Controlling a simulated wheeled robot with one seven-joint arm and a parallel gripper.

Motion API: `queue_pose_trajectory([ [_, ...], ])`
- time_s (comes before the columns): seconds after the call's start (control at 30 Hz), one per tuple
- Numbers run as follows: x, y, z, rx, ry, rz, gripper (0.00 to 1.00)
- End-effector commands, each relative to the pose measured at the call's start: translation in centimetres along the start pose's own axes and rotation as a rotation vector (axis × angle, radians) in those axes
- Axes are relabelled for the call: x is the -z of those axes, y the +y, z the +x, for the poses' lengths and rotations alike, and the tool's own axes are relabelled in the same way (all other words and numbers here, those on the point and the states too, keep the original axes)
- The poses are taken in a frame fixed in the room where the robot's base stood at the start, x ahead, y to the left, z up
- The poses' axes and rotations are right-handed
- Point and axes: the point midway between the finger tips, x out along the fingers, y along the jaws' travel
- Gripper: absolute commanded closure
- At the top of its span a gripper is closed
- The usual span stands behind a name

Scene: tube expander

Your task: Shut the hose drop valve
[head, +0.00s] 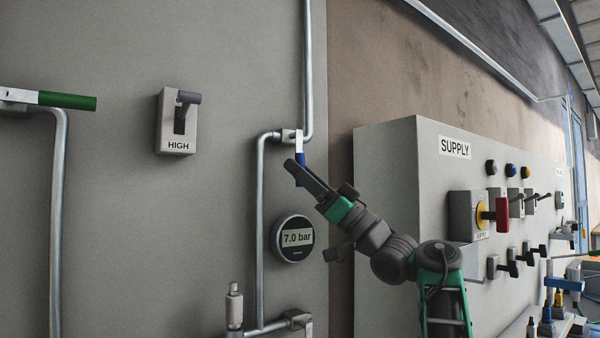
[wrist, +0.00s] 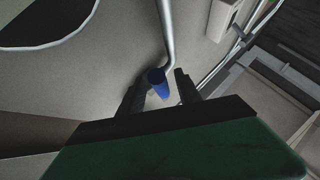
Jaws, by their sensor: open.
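A valve with a blue lever (head: 301,158) sits on the grey wall pipe in the middle of the head view. The lever hangs down, in line with the upper pipe run. No label names this valve. My gripper (head: 296,172) is at the lever's lower part and hides some of it. In the wrist view, the blue lever (wrist: 157,80) shows end-on between the two open fingers of my gripper (wrist: 160,90). I cannot tell whether either finger touches it.
A round gauge (head: 295,239) reading 7.0 bar is below the valve. A HIGH switch (head: 176,122) and a green lever (head: 68,101) are to the left. The SUPPLY cabinet (head: 385,170) with several protruding controls stands to the right, behind my arm.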

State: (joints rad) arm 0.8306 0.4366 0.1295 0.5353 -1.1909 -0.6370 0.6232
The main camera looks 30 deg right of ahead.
Motion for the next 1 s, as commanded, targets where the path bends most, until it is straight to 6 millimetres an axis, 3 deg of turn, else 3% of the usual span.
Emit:
queue_pose_trajectory([
  [0.3, -0.2, 0.1, -6.0, -0.003, 0.001, -0.001, 0.59],
  [0.4, -0.2, 0.0, -7.2, -0.002, 0.0, -0.002, 0.59],
  [1.0, 0.2, 0.1, -7.7, -0.003, 0.0, -0.004, 0.59],
])
